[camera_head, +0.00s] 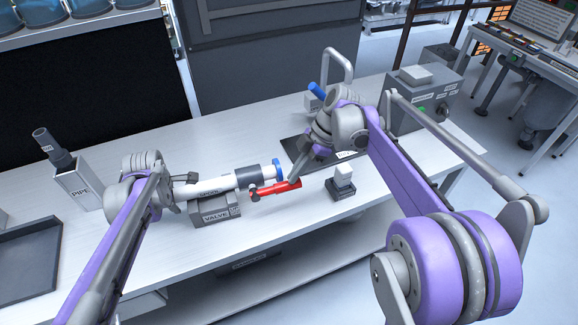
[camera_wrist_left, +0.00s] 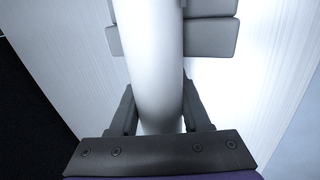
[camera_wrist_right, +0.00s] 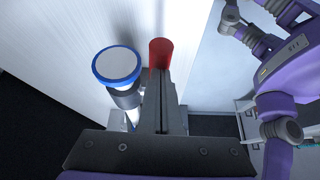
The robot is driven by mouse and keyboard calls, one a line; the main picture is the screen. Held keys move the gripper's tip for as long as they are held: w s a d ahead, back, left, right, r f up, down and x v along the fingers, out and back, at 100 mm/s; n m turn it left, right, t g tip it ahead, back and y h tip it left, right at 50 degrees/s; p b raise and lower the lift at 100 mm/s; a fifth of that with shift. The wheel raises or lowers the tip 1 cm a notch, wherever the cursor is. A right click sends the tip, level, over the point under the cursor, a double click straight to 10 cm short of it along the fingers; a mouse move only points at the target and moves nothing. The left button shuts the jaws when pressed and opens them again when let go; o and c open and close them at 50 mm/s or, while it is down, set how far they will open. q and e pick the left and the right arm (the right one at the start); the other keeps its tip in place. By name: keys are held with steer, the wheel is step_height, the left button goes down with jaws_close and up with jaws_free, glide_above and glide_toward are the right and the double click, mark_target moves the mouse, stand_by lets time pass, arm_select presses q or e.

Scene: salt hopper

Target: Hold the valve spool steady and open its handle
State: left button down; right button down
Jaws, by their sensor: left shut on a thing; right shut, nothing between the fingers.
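The valve spool is a white pipe (camera_head: 222,182) with a dark grey section and a blue end. It lies level over a grey block marked VALVE (camera_head: 216,211). Its red handle (camera_head: 275,189) points right, away from the spool's side. My left gripper (camera_head: 172,194) is shut around the white pipe near its left end; the left wrist view shows the pipe (camera_wrist_left: 153,60) between the fingers. My right gripper (camera_head: 297,181) is shut and empty at the handle's free end. In the right wrist view the red handle end (camera_wrist_right: 160,52) shows just beyond the fingertips, beside the blue end (camera_wrist_right: 117,65); contact is unclear.
A PIPE holder (camera_head: 78,187) with a dark pipe stands at the left, near a dark tray (camera_head: 30,262). A small block with a white button (camera_head: 343,182) stands right of the handle. A control box (camera_head: 421,98) and a curved grey tap (camera_head: 340,58) are behind.

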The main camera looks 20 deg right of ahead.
step_height(320, 180, up, 4)
steer(key=shift+a+f, duration=0.1)
steer(key=shift+f, duration=0.15)
arm_select(q)
steer(key=shift+c, duration=1.4)
jaws_free()
arm_select(e)
steer(key=d+f+v, duration=0.1)
steer(key=v, duration=0.9)
steer(key=shift+d, duration=0.4)
steer(key=shift+r, duration=0.1)
arm_select(q)
steer(key=v, duration=1.2)
